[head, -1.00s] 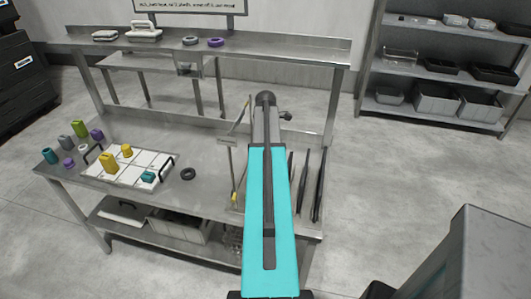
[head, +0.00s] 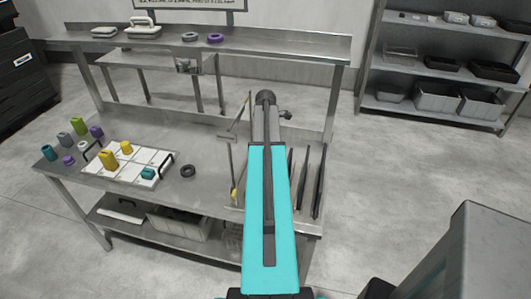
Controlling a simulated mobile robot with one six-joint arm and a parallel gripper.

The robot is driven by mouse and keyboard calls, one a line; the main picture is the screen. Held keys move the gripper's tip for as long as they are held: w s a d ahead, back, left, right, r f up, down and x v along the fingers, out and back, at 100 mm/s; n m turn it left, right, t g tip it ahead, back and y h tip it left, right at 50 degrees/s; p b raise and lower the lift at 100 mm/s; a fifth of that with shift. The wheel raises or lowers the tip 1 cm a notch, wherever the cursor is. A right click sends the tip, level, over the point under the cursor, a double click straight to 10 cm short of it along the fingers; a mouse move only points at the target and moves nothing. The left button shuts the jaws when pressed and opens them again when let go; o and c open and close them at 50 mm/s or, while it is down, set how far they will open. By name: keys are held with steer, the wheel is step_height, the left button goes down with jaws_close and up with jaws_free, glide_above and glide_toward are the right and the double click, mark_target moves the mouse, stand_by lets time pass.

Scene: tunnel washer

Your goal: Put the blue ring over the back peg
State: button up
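I cannot pick out a ring that is clearly blue. A teal piece (head: 48,152) stands at the left end of the steel table (head: 150,205), and another teal piece (head: 148,173) lies on the white tray. A dark ring (head: 188,171) lies flat on the table, right of the tray. A purple ring (head: 215,38) and a grey ring (head: 190,37) lie on the upper shelf. Thin upright rods (head: 317,185) stand at the table's right end, partly behind my arm; I cannot tell which is the back peg.
The white tray (head: 130,180) with dark handles holds yellow and teal pieces. Green, grey and purple pieces stand left of it. The upper shelf (head: 290,45) runs along the back. Storage racks (head: 430,75) stand at the right rear. The table between dark ring and rods is mostly clear.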

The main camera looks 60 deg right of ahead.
steer(key=shift+f, duration=0.25)
steer(key=o, duration=1.2)
steer(key=shift+r, duration=0.15)
step_height(320, 180, up, 14)
steer(key=b, duration=0.3)
steer(key=shift+f, duration=0.25)
stand_by(0.4)
